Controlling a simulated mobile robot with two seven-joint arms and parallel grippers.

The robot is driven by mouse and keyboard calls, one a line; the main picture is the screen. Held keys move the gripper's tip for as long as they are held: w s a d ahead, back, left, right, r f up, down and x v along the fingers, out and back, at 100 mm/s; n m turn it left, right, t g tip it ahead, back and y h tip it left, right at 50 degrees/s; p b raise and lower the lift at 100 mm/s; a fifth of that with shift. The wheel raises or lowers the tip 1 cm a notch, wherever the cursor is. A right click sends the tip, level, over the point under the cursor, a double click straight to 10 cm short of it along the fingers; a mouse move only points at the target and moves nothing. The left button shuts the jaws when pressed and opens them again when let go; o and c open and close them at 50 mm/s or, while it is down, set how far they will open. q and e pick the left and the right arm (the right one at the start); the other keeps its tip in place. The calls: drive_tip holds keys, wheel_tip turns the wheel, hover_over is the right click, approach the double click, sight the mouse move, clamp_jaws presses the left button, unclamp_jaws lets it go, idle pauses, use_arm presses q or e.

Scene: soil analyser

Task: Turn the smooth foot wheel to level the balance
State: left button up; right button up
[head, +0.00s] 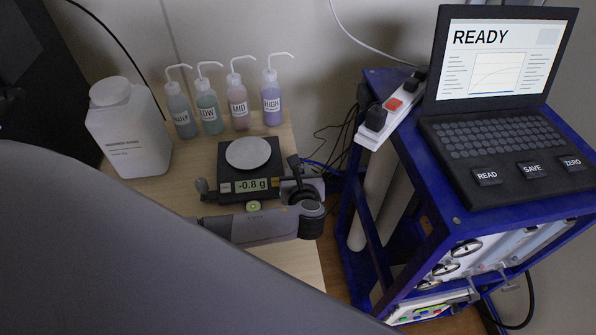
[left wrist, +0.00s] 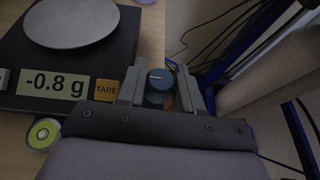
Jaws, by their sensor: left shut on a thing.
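The balance (head: 229,187) stands on the wooden table with a round pan and a display reading -0.8 g; it also shows in the left wrist view (left wrist: 95,65). A round green bubble level (left wrist: 43,133) sits at its front edge. A blue foot wheel (left wrist: 160,79) with a white mark is at the balance's right front corner, beside the TARE key. My left gripper (left wrist: 160,74) is shut on this wheel, one finger on each side. In the head view the gripper (head: 303,185) hides the wheel. My right gripper is not in view.
Several spout bottles (head: 208,108) and a white jug (head: 128,130) stand behind and left of the balance. A blue cart (head: 395,215) with a laptop (head: 495,100) and power strip (head: 388,122) stands to the right. Loose cables (head: 335,145) hang between table and cart.

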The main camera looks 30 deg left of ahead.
use_arm(q)
drive_tip(key=shift+n+g+y, duration=0.5)
drive_tip(key=shift+n+y, duration=0.2)
drive_tip(key=shift+y, duration=0.1)
drive_tip(key=o, duration=1)
drive_tip(key=shift+c, duration=0.2)
drive_tip(key=shift+v, duration=3.55)
drive_tip(key=shift+r, duration=0.15)
